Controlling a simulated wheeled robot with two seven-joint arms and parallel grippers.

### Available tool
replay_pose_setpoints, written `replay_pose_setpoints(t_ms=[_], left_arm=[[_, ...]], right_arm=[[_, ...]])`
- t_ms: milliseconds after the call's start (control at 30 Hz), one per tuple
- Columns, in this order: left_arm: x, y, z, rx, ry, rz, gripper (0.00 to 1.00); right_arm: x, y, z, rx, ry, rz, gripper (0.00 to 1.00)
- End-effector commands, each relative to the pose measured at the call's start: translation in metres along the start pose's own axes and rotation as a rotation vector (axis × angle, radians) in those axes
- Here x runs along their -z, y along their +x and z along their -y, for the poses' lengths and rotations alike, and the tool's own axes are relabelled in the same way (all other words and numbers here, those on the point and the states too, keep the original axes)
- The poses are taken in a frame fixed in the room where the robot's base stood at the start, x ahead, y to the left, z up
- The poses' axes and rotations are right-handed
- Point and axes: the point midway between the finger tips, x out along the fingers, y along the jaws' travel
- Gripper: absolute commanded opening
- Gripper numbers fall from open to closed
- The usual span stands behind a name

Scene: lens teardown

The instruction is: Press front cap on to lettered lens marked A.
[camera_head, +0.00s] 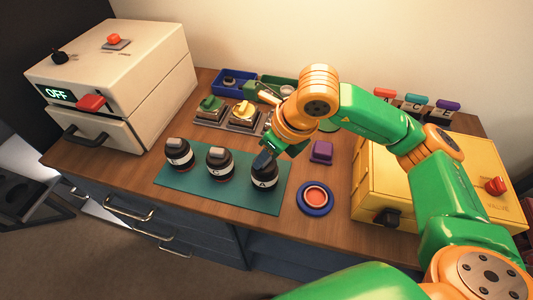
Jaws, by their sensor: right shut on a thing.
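The lens marked A (265,183) is a black cylinder with a white letter band, upright at the right end of the teal mat (220,198). My right gripper (268,153) is directly above it, pointing down and shut on a dark grey-blue cap (262,161). The cap is at the top of lens A; I cannot tell if it is fully seated. Two more lettered lenses, a middle one (219,165) and a left one (179,155), stand on the mat with dark grips on top. My left gripper is out of view.
A blue bin (234,80) is further back. A red-and-blue button (315,198) and a purple block (321,152) lie to the right, before a yellow case (375,185). A white machine (120,75) stands left.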

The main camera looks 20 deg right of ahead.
Motion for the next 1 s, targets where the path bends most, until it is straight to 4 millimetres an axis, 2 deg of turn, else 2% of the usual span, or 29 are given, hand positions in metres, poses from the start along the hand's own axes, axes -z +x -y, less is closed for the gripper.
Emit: replay_pose_setpoints(t_ms=[1000], left_arm=[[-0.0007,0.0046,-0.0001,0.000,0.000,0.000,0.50]], right_arm=[[0.0001,-0.0007,-0.0002,0.000,0.000,0.000,0.00]])
